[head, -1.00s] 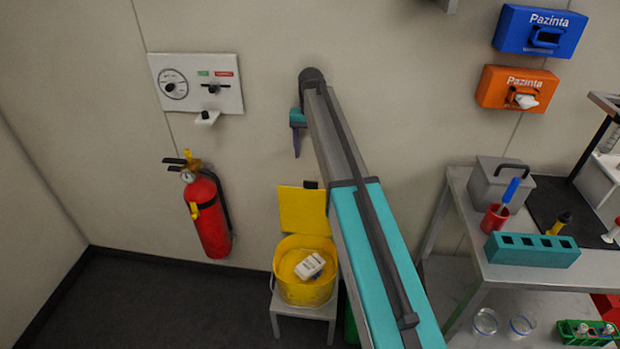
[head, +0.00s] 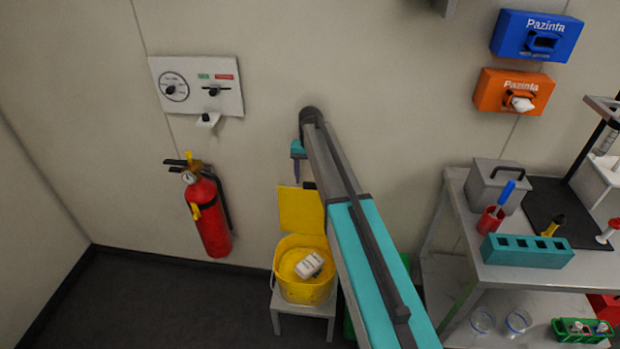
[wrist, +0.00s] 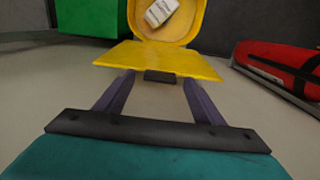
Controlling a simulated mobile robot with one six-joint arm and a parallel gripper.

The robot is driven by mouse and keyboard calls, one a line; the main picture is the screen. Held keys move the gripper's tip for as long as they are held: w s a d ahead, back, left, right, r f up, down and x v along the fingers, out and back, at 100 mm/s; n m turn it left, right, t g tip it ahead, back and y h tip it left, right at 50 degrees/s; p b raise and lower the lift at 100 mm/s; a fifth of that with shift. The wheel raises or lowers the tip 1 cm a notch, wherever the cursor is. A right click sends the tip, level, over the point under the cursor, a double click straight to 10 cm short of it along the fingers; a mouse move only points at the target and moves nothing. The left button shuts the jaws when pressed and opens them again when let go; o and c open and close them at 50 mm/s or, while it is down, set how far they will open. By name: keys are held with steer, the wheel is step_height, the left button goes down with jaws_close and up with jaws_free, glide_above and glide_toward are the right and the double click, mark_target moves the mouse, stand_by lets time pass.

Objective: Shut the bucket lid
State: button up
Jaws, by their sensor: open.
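The yellow bucket (head: 305,288) stands on a small grey stool by the wall, with a white labelled item (head: 309,265) inside. Its yellow lid (head: 301,210) is open and stands upright at the wall side of the bucket. My gripper (head: 297,180) is just above the lid's top edge, jaws open and empty. In the wrist view, the two purple fingers of my gripper (wrist: 158,80) are apart, close to the near edge of the lid (wrist: 160,60), with a dark tab (wrist: 158,76) between them. The bucket (wrist: 205,25) lies beyond.
A red fire extinguisher (head: 208,213) hangs on the wall left of the bucket. A control panel (head: 197,85) is above it. A grey bench (head: 590,268) with tools is at right. A green box (wrist: 92,18) is beside the bucket. The floor at left is clear.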

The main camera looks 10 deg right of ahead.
steer(key=shift+f, duration=0.4)
steer(key=c, duration=1.5)
steer(key=shift+s, duration=0.25)
